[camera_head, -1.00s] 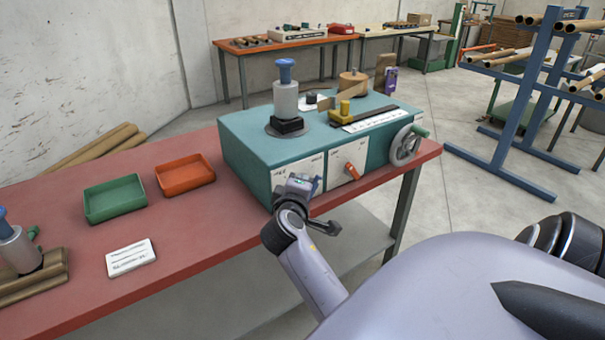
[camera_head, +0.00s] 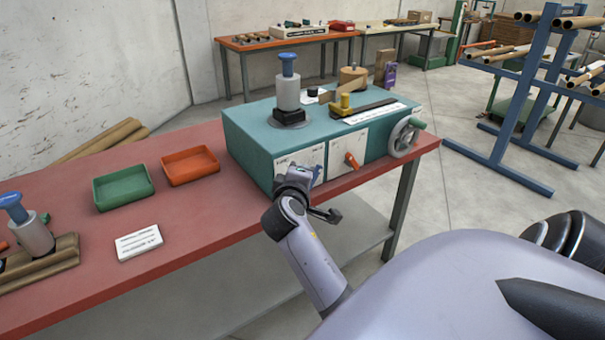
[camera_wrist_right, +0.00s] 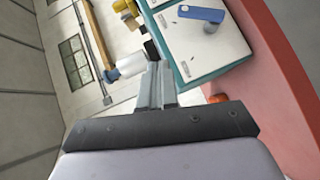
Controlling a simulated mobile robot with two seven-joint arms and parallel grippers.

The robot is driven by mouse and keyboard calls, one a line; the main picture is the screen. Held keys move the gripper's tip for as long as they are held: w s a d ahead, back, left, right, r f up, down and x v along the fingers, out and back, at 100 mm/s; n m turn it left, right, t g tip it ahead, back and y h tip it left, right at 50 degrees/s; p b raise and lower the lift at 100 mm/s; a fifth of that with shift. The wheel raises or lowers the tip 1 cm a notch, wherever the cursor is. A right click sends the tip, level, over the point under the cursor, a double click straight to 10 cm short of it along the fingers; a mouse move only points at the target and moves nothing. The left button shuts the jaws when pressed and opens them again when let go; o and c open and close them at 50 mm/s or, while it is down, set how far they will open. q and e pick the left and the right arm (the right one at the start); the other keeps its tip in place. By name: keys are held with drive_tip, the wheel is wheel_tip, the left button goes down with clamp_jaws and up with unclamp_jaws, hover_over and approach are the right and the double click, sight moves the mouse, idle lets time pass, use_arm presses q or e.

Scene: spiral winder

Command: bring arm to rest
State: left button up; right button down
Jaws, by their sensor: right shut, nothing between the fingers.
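My right arm (camera_head: 310,268) rises in front of the teal winding machine (camera_head: 248,145). Its dark wrist end (camera_head: 293,182) overlaps the machine's white front panel in the head view; I cannot tell whether it touches. In the right wrist view my right gripper (camera_wrist_right: 158,70) is shut, with its grey fingers together and nothing between them. The machine's white panels with a blue lever (camera_wrist_right: 203,14) are just beyond and to the right of the fingers. My left gripper is in neither view.
A handwheel (camera_head: 405,137) sits on the machine's right side. A blue rack (camera_head: 535,95) stands at right.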

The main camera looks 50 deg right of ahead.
idle(0.3)
drive_tip(key=s+a+f+n+t+y, duration=0.2)
drive_tip(key=s+a+f+t+y, duration=0.15)
drive_tip(key=a+f+y, duration=0.75)
drive_tip(key=s+a+f+m+g+y, duration=0.1)
drive_tip(key=s+a+f+m+y, duration=0.3)
drive_tip(key=s+a+f, duration=0.8)
drive_tip(key=s+a, duration=0.2)
drive_tip(key=s, duration=0.1)
drive_tip(key=shift+s+a+f+g, duration=0.25)
drive_tip(key=shift+s+a+g, duration=0.1)
drive_tip(key=shift+s, duration=0.05)
